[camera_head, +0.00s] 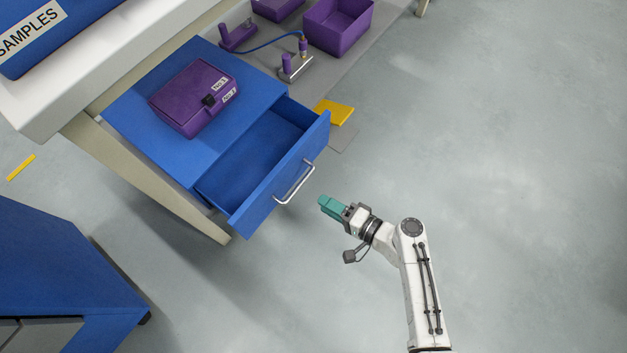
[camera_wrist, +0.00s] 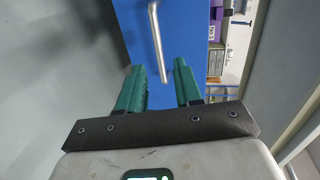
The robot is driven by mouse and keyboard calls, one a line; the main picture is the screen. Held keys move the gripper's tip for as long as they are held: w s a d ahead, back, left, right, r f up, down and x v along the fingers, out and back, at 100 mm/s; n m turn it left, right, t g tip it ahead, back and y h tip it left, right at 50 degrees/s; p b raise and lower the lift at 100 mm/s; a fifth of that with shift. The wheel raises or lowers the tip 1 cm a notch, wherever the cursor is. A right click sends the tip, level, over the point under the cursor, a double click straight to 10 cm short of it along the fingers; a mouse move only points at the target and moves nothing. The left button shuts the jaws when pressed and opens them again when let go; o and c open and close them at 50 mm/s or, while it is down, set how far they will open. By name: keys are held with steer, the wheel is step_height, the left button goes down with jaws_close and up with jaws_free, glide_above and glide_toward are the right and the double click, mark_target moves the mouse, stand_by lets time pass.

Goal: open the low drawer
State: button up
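The blue drawer (camera_head: 259,150) under the bench stands pulled out, and the part of its inside that shows is empty. Its silver bar handle (camera_head: 294,182) is on the front panel. My gripper (camera_head: 322,203) is just right of and below the handle in the head view, apart from it. In the wrist view the two green fingers of my gripper (camera_wrist: 160,70) are spread with a gap. The handle (camera_wrist: 157,40) runs up from that gap against the blue front (camera_wrist: 190,30), and nothing is gripped.
A purple case (camera_head: 190,95) lies on the blue cabinet top above the drawer. A purple bin (camera_head: 338,25) and a yellow item (camera_head: 335,112) are beyond it. Another blue cabinet (camera_head: 50,265) stands at lower left. The floor (camera_head: 510,160) to the right is clear.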

mark_target(299, 185)
steer(key=b+x, duration=0.1)
steer(key=x, duration=0.2)
steer(key=b+x, duration=0.1)
steer(key=x, duration=0.3)
steer(key=w+b+x, duration=0.1)
steer(key=x, duration=0.3)
steer(key=shift+d+f+b, duration=0.1)
steer(key=shift+d+b, duration=0.2)
steer(key=shift+d, duration=0.05)
steer(key=shift+c, duration=0.2)
jaws_close()
steer(key=shift+s, duration=0.1)
